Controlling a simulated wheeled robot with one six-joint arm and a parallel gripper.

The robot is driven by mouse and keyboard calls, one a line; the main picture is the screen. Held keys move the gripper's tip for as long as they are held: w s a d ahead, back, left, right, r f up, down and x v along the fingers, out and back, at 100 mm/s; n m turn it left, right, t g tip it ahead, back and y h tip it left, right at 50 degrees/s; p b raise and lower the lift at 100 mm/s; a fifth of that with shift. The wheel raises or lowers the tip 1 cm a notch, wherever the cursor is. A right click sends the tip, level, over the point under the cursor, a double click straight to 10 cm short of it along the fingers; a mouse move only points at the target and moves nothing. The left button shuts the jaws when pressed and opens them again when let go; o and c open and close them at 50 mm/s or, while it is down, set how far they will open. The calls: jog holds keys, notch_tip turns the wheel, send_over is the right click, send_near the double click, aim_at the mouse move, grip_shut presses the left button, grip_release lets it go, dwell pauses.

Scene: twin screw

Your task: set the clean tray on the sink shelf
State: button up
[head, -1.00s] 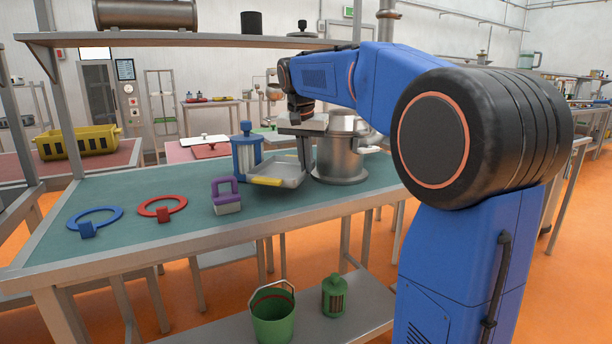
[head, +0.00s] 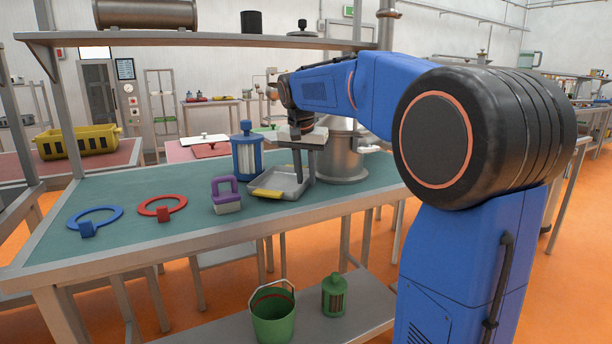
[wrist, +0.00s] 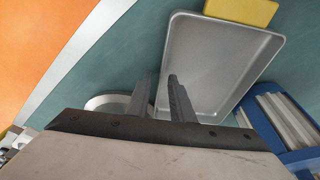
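The clean tray (head: 284,184), a shallow grey metal tray with a yellow grip on its near edge, appears to lie flat on the green table. It fills the upper middle of the wrist view (wrist: 215,60). My gripper (head: 304,176) points down at the tray's right side. In the wrist view its two fingers (wrist: 161,80) stand apart on either side of the tray's wall, one inside and one outside. The gap looks open, though contact is hard to judge. The sink shelf cannot be identified with certainty.
A blue-framed canister (head: 247,158) stands just behind the tray, and a large metal pot (head: 343,160) stands close on its right. A purple-handled block (head: 227,195), a red ring (head: 163,207) and a blue ring (head: 95,218) lie left. An overhead shelf (head: 200,41) spans the table's back.

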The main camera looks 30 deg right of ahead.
jog(key=shift+r, duration=0.15)
jog(key=v, duration=1.2)
jog(key=shift+a, duration=0.1)
